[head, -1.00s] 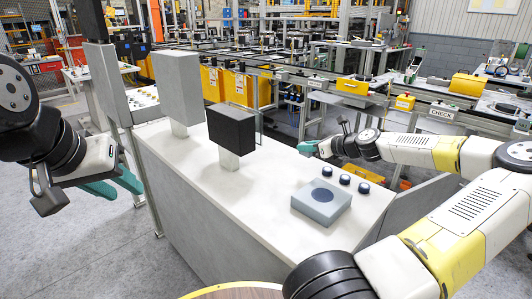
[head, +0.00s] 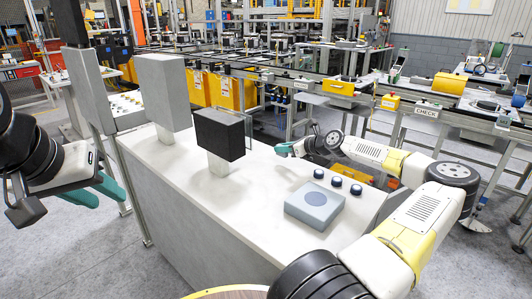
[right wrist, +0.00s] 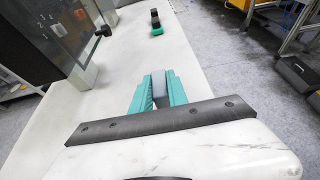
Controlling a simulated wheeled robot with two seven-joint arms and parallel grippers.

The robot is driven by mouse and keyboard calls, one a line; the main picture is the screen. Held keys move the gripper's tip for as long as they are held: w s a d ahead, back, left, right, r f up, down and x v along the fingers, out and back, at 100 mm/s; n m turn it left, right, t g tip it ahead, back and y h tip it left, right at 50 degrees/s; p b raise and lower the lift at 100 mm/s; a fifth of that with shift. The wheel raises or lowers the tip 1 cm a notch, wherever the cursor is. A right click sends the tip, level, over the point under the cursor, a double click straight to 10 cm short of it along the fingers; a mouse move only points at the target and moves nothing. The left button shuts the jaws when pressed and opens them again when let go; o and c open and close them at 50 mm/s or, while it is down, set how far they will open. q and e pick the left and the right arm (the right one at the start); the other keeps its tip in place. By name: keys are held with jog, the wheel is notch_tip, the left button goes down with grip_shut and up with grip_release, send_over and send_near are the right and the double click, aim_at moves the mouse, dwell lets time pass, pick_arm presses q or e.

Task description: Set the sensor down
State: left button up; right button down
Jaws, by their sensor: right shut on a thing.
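My right gripper (head: 283,150) reaches in from the right over the white tabletop, in front of the black-faced box. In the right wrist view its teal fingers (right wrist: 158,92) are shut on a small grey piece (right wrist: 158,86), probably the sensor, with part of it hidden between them. In the head view the held piece cannot be made out. The gripper looks to be above the table surface; the exact gap cannot be told. My left gripper (head: 97,194) is at the left, beside the table's left end, its teal fingers apart and empty.
The tabletop between the box and the block is clear.

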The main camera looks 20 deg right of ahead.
aim_at(287, 154)
jog(key=shift+w+a, duration=0.1)
jog(key=shift+w, duration=0.2)
jog(key=shift+f, duration=1.75)
jog(key=shift+f, duration=0.1)
jog(key=c, duration=1.3)
grip_release()
jog(key=shift+s+r, duration=0.15)
jog(key=shift+r, duration=0.05)
jog(key=v, duration=1.1)
jog(key=shift+s, duration=0.35)
